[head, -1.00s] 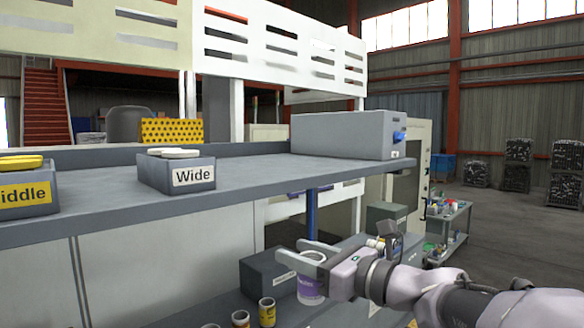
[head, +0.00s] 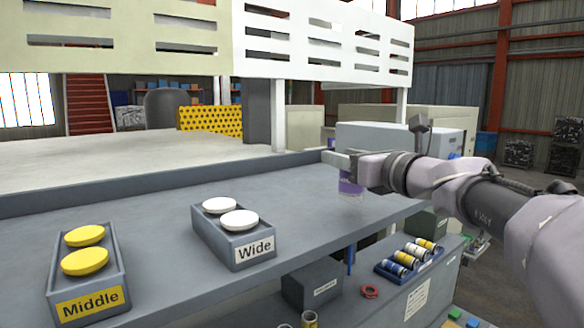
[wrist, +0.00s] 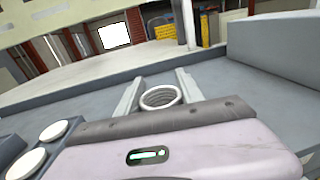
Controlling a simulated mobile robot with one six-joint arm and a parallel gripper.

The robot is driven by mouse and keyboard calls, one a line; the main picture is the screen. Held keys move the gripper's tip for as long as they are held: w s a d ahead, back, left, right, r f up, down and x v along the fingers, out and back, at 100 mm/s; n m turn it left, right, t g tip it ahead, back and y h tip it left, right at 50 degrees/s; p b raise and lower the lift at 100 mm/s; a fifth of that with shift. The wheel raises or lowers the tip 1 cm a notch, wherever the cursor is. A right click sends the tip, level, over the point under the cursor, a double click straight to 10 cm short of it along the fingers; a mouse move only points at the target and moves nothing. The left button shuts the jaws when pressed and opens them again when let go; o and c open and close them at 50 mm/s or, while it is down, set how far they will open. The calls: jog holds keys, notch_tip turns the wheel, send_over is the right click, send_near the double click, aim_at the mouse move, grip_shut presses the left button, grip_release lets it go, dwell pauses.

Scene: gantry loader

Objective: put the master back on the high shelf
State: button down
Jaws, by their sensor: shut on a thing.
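The master, a purple and white cylinder (head: 350,186), is upright in my gripper (head: 345,165). The wrist view shows its round, hollow-looking top (wrist: 160,97) between the two fingers (wrist: 158,92), which are shut on it. In the head view the master appears over the right part of the high grey shelf (head: 310,215). I cannot tell how large the gap under it is, since its base shows against the shelf top.
A "Wide" box (head: 245,257) with white discs and a "Middle" box (head: 90,305) with yellow discs stand left on the shelf. A large grey box (head: 375,138) is behind my gripper. A blue tray of cylinders (head: 388,270) and a red ring (head: 370,291) are below.

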jog(key=f+b, duration=0.1)
jog(key=f, duration=0.1)
jog(key=w+f+b, duration=0.1)
jog(key=f+b, duration=0.1)
jog(key=shift+w+a+b, duration=0.1)
jog(key=shift+b, duration=0.2)
jog(key=shift+r, duration=0.2)
jog(key=shift+w, duration=0.2)
jog(key=shift+w+a+f, duration=0.1)
jog(key=shift+a+f, duration=0.05)
jog(key=c, duration=0.7)
grip_release()
jog(key=shift+s, duration=0.25)
jog(key=shift+c, duration=0.2)
jog(key=shift+w, duration=0.1)
